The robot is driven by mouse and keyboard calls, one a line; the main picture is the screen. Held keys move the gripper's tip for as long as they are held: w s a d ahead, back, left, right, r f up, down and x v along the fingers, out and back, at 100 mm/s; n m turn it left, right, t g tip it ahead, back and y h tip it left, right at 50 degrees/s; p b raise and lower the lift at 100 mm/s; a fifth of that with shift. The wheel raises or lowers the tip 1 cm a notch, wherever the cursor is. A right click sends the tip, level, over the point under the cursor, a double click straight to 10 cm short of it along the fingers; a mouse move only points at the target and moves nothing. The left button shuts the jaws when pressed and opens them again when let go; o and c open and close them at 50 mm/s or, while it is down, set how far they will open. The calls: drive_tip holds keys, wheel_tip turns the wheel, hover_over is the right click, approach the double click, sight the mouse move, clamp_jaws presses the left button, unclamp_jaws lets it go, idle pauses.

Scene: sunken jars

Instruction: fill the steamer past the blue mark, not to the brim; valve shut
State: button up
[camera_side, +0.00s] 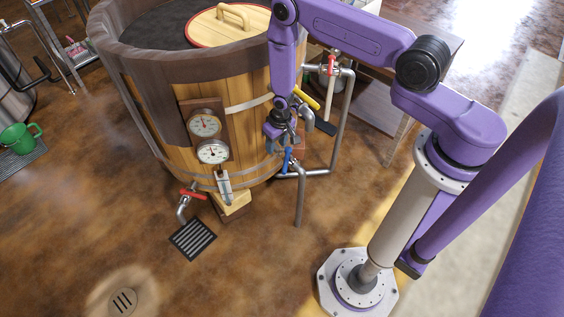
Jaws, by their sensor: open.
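A large wooden vat (160,100), probably the steamer, stands at the upper middle. A round wooden lid (228,27) covers part of its dark top. Two dials (209,138) and a small upright gauge (223,186) are on its front. I cannot make out a blue mark or a water level. A blue-handled valve (287,160) sits on the pipe low at the vat's right. A red-handled drain valve (192,193) is at its lower front. My gripper (279,130) is open, close above the blue handle; contact is unclear. Whether the valves are shut is unclear.
A yellow handle (306,95) and another red handle (331,66) are near my arm, by upright pipes (341,125). A floor grate (193,239) lies below the drain spout.

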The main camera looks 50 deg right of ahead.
sight(285, 164)
wheel_tip(285, 164, up, 5)
drive_tip(key=w+d+m+g+h, duration=0.1)
drive_tip(key=w+m+g+h, duration=0.15)
drive_tip(key=m, duration=0.75)
drive_tip(key=shift+g+y, duration=0.35)
drive_tip(key=shift+y, duration=0.1)
drive_tip(key=s+f, duration=0.1)
drive_tip(key=f, duration=0.4)
drive_tip(key=s+d+f, duration=0.1)
drive_tip(key=f, duration=0.5)
drive_tip(key=s+d+f, duration=0.1)
drive_tip(key=f, duration=0.5)
drive_tip(key=shift+s, duration=0.3)
clamp_jaws()
